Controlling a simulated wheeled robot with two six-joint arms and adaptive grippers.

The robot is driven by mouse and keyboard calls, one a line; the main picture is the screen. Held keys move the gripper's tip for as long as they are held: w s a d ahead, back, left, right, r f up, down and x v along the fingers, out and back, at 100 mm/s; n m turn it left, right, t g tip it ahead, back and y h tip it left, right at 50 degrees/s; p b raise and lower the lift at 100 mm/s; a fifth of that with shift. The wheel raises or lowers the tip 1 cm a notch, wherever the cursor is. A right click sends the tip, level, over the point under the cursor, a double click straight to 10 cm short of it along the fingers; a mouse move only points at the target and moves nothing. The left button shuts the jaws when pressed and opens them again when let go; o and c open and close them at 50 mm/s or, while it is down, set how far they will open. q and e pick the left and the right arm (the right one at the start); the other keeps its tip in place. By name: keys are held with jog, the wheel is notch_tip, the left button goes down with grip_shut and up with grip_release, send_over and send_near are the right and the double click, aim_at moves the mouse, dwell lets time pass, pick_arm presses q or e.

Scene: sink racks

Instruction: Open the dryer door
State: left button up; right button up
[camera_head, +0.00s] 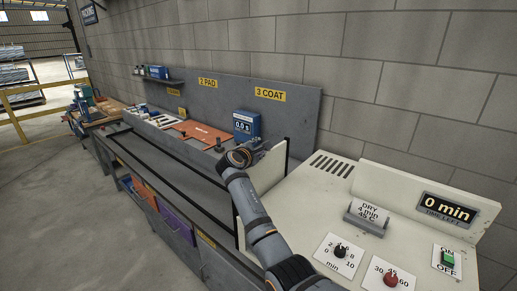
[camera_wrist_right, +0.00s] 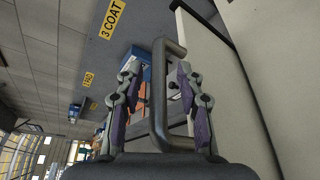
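The dryer (camera_head: 310,190) is a cream cabinet at the right in the head view, with a sloped control top. A cream door panel (camera_head: 270,168) with a dark edge stands at its left side; I cannot tell how far it is open. In the wrist view, a grey U-shaped handle (camera_wrist_right: 158,95) stands between the two fingers of my right gripper (camera_wrist_right: 160,115). The fingers are apart, with visible gaps to the bar on both sides. In the head view, my right gripper (camera_head: 243,157) is left of the panel. My left gripper is not in view.
The dryer top carries a DRY sign (camera_head: 370,212), a timer display (camera_head: 449,209), two knobs and a green switch (camera_head: 447,259). A long grey bench (camera_head: 160,160) with an orange mat (camera_head: 200,131) and a blue box (camera_head: 246,124) runs left along the block wall. The floor at left is clear.

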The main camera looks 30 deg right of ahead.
jog(key=shift+a, duration=0.15)
jog(key=v, duration=0.7)
jog(key=shift+s, duration=0.2)
jog(key=shift+w, duration=0.1)
